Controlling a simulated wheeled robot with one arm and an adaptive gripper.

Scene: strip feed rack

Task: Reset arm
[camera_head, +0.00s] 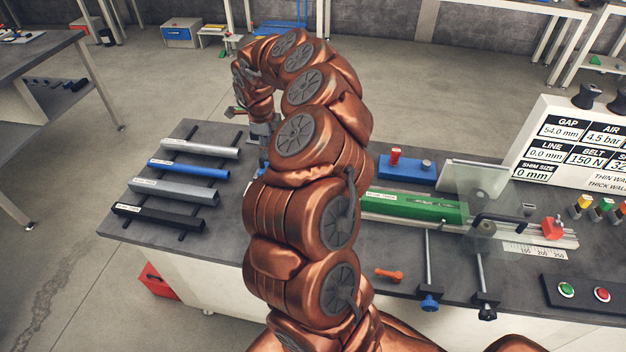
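My copper-coloured arm rises through the middle of the view, arches over at the top and bends down on its far side. My gripper (263,140) is a small grey shape at the arm's end, over the far part of the workbench, right of the strip rack. My own arm partly covers it, and its fingers are too small and hidden to tell if they are open or shut. I cannot make out anything held in it.
Left on the workbench (225,247), a rack holds a silver strip (205,148), blue strip (188,169), grey strip (175,191) and black strip (158,217). A green strip (415,206) lies in the feed fixture at right. A display panel (575,150) stands behind.

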